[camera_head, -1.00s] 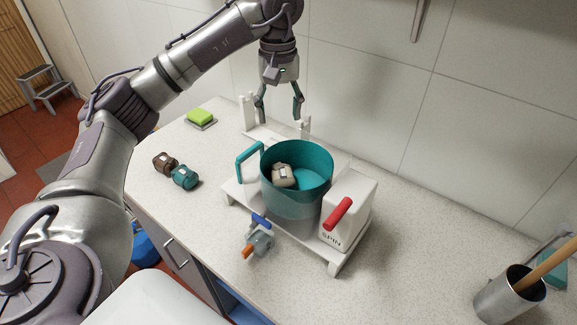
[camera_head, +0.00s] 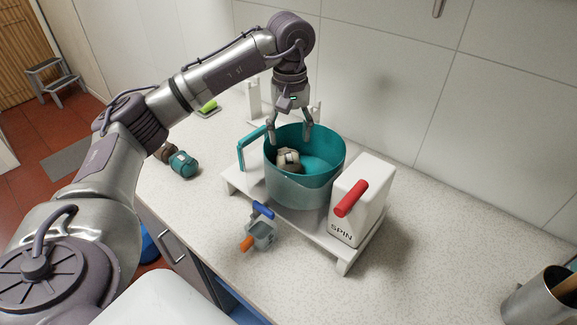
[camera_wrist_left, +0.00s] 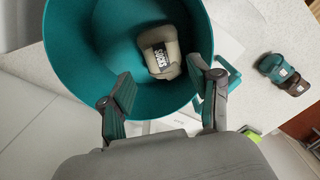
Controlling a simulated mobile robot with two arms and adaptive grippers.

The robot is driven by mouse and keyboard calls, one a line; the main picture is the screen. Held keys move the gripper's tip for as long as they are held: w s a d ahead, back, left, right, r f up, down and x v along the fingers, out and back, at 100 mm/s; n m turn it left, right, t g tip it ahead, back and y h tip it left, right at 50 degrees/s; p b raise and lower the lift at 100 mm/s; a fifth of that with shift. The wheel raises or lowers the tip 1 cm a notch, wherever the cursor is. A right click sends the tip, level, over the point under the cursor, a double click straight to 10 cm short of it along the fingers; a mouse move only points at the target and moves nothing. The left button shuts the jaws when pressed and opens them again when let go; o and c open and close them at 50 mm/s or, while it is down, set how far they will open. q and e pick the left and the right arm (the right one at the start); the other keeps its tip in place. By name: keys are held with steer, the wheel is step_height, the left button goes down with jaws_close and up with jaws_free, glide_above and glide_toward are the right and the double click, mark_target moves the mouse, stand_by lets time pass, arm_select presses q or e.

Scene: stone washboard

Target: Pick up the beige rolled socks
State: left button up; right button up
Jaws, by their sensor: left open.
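The beige rolled socks (camera_head: 287,160) lie inside the teal tub (camera_head: 318,170), toward its left side. In the left wrist view, the socks (camera_wrist_left: 158,52) show a dark label reading SOCKS, on the floor of the tub (camera_wrist_left: 88,60). My left gripper (camera_head: 290,133) is open above the tub's back-left rim. In the left wrist view its two fingers (camera_wrist_left: 165,90) are spread, with the socks ahead of the gap between them and apart from both. My right gripper is not in view.
The tub sits on a white stand with a SPIN box (camera_head: 360,205) and red handle (camera_head: 351,198) to its right. A teal handle (camera_head: 252,150) rises at left. Teal rolled socks (camera_head: 183,164) and brown ones (camera_head: 164,152) lie left.

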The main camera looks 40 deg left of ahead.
mark_target(289, 158)
arm_select(q)
step_height(289, 158, down, 4)
steer(key=shift+a+f+p, duration=0.1)
steer(key=shift+p, duration=0.25)
steer(key=shift+f+p, duration=0.25)
steer(key=shift+p, duration=0.05)
step_height(289, 158, down, 4)
steer(key=shift+w+a+r+p, duration=0.15)
steer(key=shift+r+p, duration=0.05)
steer(key=shift+p, duration=0.8)
steer(key=shift+f, duration=0.55)
steer(key=shift+a+r, duration=0.1)
steer(key=c, duration=1)
